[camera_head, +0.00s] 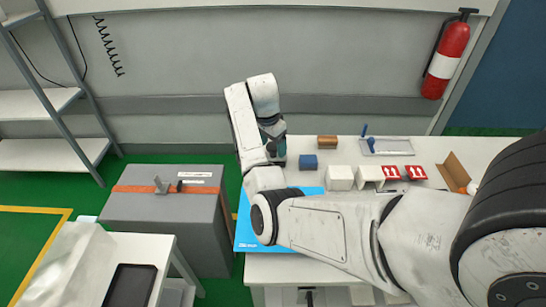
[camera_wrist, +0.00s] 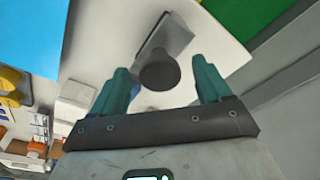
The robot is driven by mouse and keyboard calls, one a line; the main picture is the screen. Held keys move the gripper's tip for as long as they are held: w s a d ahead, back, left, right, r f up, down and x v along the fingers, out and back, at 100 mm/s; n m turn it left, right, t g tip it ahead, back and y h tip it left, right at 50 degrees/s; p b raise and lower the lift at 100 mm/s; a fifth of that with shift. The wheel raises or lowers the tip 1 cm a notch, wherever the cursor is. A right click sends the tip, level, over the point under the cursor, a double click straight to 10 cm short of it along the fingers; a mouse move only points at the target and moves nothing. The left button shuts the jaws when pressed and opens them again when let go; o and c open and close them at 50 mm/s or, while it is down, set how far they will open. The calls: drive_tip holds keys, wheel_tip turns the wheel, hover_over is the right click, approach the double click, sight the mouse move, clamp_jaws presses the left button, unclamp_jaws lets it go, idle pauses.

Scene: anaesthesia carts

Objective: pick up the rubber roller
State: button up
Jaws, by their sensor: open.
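In the wrist view a dark round-ended piece with a flat grey part behind it, which looks like the rubber roller (camera_wrist: 160,73), shows between the two teal fingers of my gripper (camera_wrist: 161,65). The fingers are apart, and I see no contact with it. It lies on the white tabletop (camera_wrist: 213,42). In the head view my gripper (camera_head: 275,152) points down over the left back part of the white table (camera_head: 432,150). There my arm and gripper hide the roller.
A blue mat (camera_head: 308,190) lies left on the table. A brown block (camera_head: 327,142), blue block (camera_head: 309,162), white boxes (camera_head: 340,178), red-and-white boxes (camera_head: 391,173) and a metal tray (camera_head: 393,147) stand right of my gripper. A grey case (camera_head: 160,225) stands left.

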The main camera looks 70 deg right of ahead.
drive_tip(key=shift+d+f, duration=0.15)
drive_tip(key=shift+f, duration=0.95)
drive_tip(key=c, duration=1.3)
drive_tip(key=shift+o, duration=0.2)
drive_tip(key=shift+r, duration=0.1)
drive_tip(key=shift+r, duration=0.4)
wheel_tip(320, 180, up, 2)
drive_tip(key=shift+r+b, duration=0.1)
drive_tip(key=shift+b, duration=0.35)
drive_tip(key=s+a+r+p, duration=0.1)
drive_tip(key=s+a+r, duration=0.2)
drive_tip(key=r, duration=0.3)
drive_tip(key=shift+s+r+p, duration=0.3)
drive_tip(key=shift+s+p, duration=0.1)
drive_tip(key=shift+s, duration=0.05)
drive_tip(key=s+a+r+p, duration=0.1)
drive_tip(key=s, duration=0.1)
drive_tip(key=s+a+r+p, duration=0.1)
drive_tip(key=s+a, duration=0.1)
drive_tip(key=s+a+r+p, duration=0.1)
drive_tip(key=s, duration=0.1)
drive_tip(key=shift+s+a, duration=0.1)
drive_tip(key=shift+a, duration=0.25)
drive_tip(key=shift+s+a+r+p, duration=0.15)
drive_tip(key=shift+s+a+p, duration=0.25)
drive_tip(key=shift+s, duration=0.2)
